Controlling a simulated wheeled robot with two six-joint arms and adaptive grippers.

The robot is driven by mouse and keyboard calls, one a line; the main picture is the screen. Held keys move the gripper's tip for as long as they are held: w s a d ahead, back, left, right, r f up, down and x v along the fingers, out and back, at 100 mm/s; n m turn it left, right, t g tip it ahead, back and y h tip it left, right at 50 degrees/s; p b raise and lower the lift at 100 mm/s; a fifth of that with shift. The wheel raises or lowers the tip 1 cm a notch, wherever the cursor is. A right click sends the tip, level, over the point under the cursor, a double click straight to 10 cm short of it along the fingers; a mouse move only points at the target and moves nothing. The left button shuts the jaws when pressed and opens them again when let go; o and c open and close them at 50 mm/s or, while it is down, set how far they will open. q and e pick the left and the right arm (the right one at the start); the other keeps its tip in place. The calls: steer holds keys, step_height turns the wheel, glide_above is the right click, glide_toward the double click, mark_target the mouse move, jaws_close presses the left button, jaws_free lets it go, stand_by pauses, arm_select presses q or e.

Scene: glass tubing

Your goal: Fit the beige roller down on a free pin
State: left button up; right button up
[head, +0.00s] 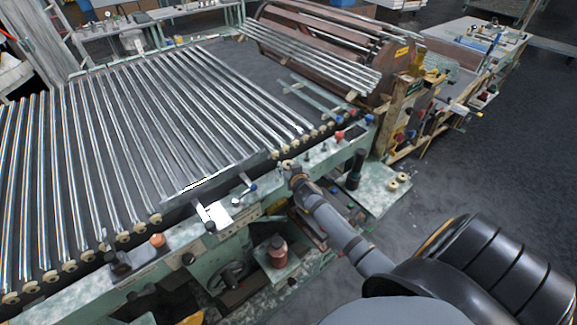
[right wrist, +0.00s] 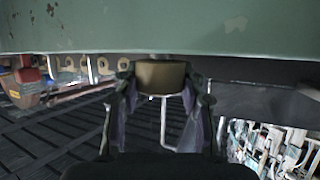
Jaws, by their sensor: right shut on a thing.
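My right gripper (head: 289,168) is at the near edge of the green machine, at the end of the row of glass tubes. It is shut on the beige roller (right wrist: 160,76), which sits between its two fingers in the right wrist view. The roller's top is close to the green rail (right wrist: 200,25) in that view. In the head view only a small pale part of the roller (head: 286,162) shows by the fingertips. I cannot make out a free pin clearly, nor tell whether the held roller touches one. My left gripper is not in view.
Several beige rollers (head: 154,219) line the machine's near edge under the glass tubes (head: 150,130). Spare beige rollers (head: 403,178) stand on a green ledge at the right. A white bracket (head: 217,213) and knobs sit on the rail left of my gripper.

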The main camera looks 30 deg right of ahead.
steer(key=o, duration=1.2)
steer(key=v, duration=1.2)
steer(key=shift+d, duration=0.1)
